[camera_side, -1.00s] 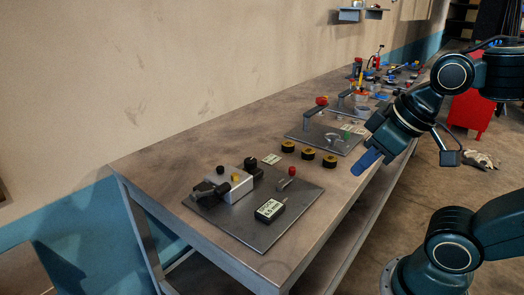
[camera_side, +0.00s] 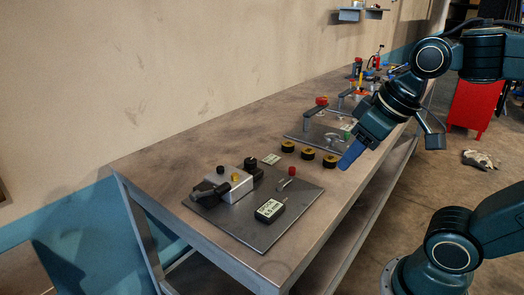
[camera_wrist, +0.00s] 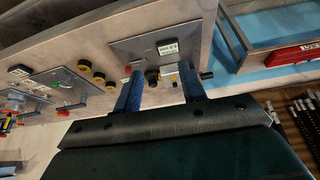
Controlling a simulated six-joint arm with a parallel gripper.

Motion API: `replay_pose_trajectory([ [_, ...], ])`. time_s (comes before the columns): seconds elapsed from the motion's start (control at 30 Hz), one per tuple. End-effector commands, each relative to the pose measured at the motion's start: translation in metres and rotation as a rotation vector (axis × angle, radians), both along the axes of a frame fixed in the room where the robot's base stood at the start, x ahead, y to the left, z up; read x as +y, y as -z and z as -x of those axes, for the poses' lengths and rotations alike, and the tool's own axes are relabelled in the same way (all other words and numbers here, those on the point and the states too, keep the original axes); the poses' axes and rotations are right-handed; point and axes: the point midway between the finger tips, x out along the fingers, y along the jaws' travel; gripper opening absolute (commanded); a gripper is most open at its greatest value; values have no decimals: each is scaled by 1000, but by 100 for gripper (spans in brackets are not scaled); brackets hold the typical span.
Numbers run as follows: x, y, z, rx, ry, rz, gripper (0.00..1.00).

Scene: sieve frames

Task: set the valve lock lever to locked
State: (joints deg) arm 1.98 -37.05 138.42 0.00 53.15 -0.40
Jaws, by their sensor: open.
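A dark metal plate (camera_side: 245,232) lies at the near end of the bench. On it a small lever with a red knob (camera_side: 291,171) stands at the back right; I take it as the lock lever, but its setting is too small to read. My gripper (camera_side: 351,155) is open and empty, above the bench's front edge, right of the plate and apart from the lever. In the wrist view, the red knob (camera_wrist: 128,68) shows by the left finger.
A black labelled block (camera_side: 269,210) sits at the plate's front. Several black-and-yellow rings (camera_side: 308,154) lie behind the plate. A second plate with a red-knobbed handle (camera_side: 313,120) is farther back. The bench has bare room near its front edge.

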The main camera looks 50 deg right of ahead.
Motion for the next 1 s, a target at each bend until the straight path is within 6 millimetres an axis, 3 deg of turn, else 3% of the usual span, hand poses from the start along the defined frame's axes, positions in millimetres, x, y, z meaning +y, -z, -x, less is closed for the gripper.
replay_pose_trajectory([
  [0.53, -45, -16, -97, 182, 113, -10, 41],
  [1.0, -105, 12, -177, 339, 206, -42, 41],
])
